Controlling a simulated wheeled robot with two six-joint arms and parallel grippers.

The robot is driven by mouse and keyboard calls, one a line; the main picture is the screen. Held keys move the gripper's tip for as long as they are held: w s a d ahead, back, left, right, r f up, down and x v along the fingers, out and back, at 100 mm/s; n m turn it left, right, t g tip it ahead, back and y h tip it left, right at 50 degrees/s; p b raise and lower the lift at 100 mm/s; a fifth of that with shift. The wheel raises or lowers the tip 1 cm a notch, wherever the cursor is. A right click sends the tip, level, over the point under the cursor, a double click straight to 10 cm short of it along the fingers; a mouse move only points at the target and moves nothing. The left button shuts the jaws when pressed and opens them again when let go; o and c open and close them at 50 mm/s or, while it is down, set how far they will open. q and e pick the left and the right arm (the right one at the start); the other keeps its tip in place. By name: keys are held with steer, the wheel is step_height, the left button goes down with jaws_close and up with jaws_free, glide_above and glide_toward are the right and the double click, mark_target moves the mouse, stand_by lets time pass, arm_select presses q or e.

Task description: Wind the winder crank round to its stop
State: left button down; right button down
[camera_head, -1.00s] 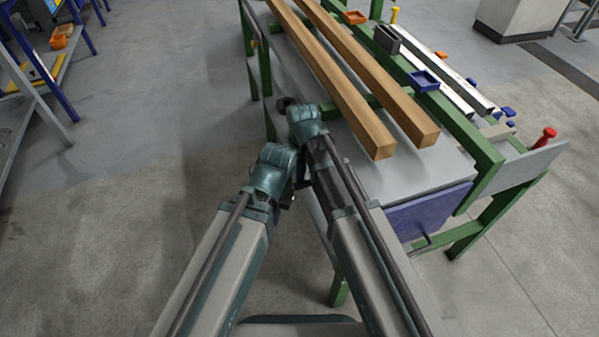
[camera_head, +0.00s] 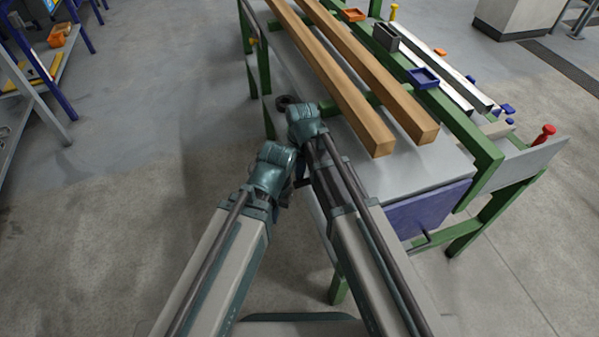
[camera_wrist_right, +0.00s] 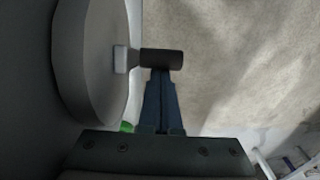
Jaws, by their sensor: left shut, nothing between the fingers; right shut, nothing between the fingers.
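In the right wrist view, the winder crank shows as a large pale grey disc (camera_wrist_right: 95,65) at the left with a dark cylindrical handle (camera_wrist_right: 163,58) sticking out to the right. My right gripper (camera_wrist_right: 158,74) is shut and empty. Its blue fingertips end just at the handle's lower side; I cannot tell whether they touch it. In the head view my right wrist (camera_head: 306,122) is at the table's left edge, its fingers hidden. A dark round part (camera_head: 286,102) shows just beyond it. My left gripper (camera_head: 287,190) is lower, close beside the right arm, its fingers mostly hidden.
Two long wooden beams (camera_head: 372,135) lie on the grey table (camera_head: 425,175) with its green frame, close to my right arm. The floor at the left is free.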

steer(key=shift+w, duration=0.1)
stand_by(0.8)
steer(key=w+a+r+p, duration=0.1)
steer(key=w+r+p, duration=0.5)
steer(key=r+p, duration=0.5)
steer(key=shift+a+r+p, duration=0.3)
steer(key=shift+a, duration=0.05)
